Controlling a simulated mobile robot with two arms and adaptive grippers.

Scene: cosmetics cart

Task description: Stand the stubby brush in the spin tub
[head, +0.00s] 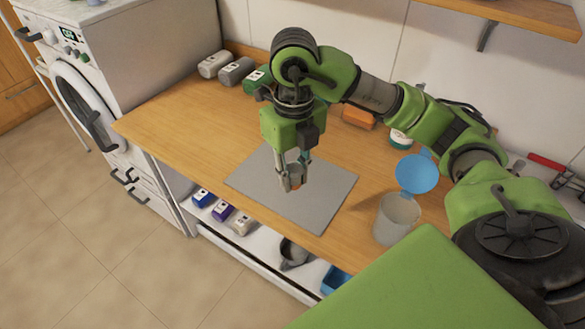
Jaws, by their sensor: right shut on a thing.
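My right gripper (290,184) points down over the grey mat (326,205) in the middle of the wooden counter. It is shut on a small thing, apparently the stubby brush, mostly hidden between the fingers. I cannot tell whether its lower end touches the mat. A grey, open-topped round tub (397,219), which looks like the spin tub, stands on the counter to the right of the mat. A round blue lid (417,174) is raised at its back. My left gripper is not in view.
Grey and green containers (236,71) line the back left of the counter. An orange block (358,117) and a white-and-green jar (400,139) are behind my right arm. Small bottles (222,211) and a blue bin (335,281) are on the shelf below. A washing machine (95,110) stands left.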

